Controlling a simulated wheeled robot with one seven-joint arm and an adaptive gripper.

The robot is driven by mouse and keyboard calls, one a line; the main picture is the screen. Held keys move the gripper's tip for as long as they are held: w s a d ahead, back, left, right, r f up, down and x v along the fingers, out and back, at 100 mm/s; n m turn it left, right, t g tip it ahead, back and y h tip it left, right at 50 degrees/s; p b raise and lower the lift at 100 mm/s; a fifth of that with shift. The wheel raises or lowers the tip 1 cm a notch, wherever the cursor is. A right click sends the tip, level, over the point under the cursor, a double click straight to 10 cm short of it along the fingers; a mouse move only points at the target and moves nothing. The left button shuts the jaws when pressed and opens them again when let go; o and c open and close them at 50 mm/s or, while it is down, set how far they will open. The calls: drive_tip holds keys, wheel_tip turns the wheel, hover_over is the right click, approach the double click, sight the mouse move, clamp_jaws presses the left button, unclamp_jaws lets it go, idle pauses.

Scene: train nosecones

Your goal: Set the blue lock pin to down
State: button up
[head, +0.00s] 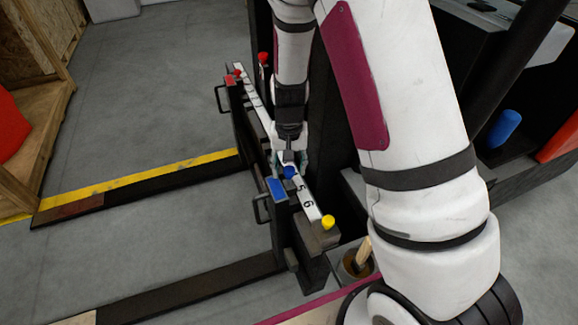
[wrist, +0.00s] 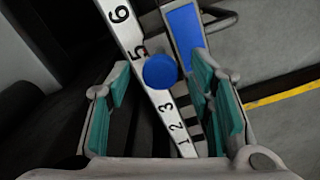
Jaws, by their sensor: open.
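The blue lock pin has a round blue knob (head: 291,172) on the white numbered strip (head: 308,203), beside the number 5. In the wrist view the knob (wrist: 160,71) covers part of the strip between 5 and 3. My gripper (head: 288,158) is above the bar at the knob. In the wrist view its teal-padded fingers (wrist: 163,80) are apart, one to each side of the knob, with clear gaps. The pin's shaft is hidden below the knob, so its height cannot be told.
A blue plate (head: 277,188) lies beside the strip. A yellow knob (head: 328,222) stands at the near end, and red knobs (head: 237,72) (head: 263,57) at the far end. Black handles (head: 261,208) stick out from the bar's left side. Dark forks (head: 190,288) extend left over grey floor.

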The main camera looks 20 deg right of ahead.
sight(289, 181)
clamp_jaws()
drive_tip(key=shift+f+b, duration=1)
drive_tip(key=shift+f, duration=0.75)
unclamp_jaws()
drive_tip(key=shift+r, duration=0.1)
